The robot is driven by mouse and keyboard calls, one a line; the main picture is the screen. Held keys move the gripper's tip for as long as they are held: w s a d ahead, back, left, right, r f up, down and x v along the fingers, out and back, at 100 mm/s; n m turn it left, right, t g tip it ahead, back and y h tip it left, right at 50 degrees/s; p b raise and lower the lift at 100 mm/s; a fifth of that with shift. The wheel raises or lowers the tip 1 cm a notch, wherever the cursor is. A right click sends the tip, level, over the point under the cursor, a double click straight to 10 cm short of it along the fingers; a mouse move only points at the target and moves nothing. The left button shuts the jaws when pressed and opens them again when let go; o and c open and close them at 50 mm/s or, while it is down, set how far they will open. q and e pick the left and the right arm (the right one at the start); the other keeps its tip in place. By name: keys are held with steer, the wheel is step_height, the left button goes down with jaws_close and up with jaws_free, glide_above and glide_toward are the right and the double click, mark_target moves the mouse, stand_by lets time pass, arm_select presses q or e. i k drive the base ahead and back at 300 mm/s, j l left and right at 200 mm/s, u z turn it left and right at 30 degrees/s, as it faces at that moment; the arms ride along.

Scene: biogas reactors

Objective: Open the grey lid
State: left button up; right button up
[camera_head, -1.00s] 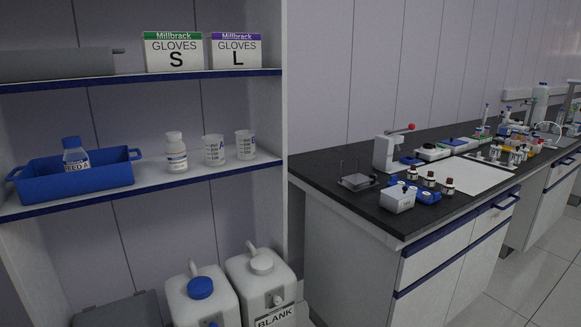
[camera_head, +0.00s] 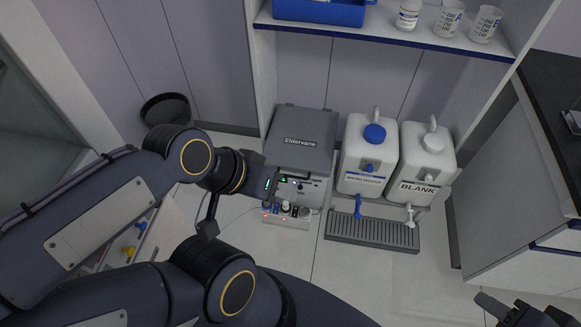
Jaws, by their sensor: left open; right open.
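The grey lid (camera_head: 298,148), marked "Eldervane", lies shut on a grey box-shaped device on the floor. The device's front panel (camera_head: 312,192) shows small lights and controls below the lid. My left gripper (camera_head: 282,184) is at the front left of the device, just below the lid's front edge. Its fingers are small and dark against the panel; I cannot tell whether they touch the lid. It is open, with nothing seen in it. My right gripper (camera_head: 514,312) is open and empty at the bottom right corner, far from the lid and partly cut off.
Two white canisters, one with a blue cap (camera_head: 375,134) and one marked BLANK (camera_head: 425,165), stand right of the device, behind a grey drip grate (camera_head: 372,232). A shelf (camera_head: 400,36) overhangs behind. A black bin (camera_head: 166,108) stands left.

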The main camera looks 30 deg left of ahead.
mark_target(300, 139)
steer(key=u, duration=1)
